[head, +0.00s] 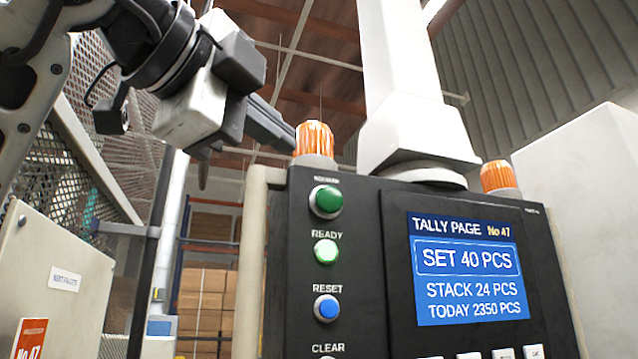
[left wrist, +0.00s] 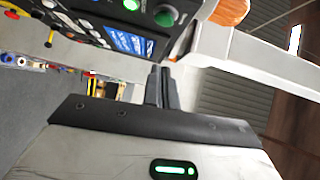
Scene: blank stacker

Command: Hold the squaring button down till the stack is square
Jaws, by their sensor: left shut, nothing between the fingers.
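The black control panel (head: 360,290) fills the lower right of the head view. A dark green button (head: 326,201) sits at its upper left under a small blurred label; it also shows in the left wrist view (left wrist: 166,17). My left gripper (head: 284,137) is shut and empty, above and left of that button, by the left amber lamp. Its closed fingers (left wrist: 161,87) show in the left wrist view, apart from the button. The screen (head: 470,268) reads SET 40 PCS, STACK 24 PCS, TODAY 2350 PCS. No stack of blanks can be made out. My right gripper is out of view.
Below the green button are a lit green READY light (head: 326,251), a blue RESET button (head: 326,308) and a CLEAR control. Amber lamps (head: 314,139) (head: 499,177) top the panel, with a white column (head: 405,80) between. Mesh fencing (head: 105,165) stands at the left.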

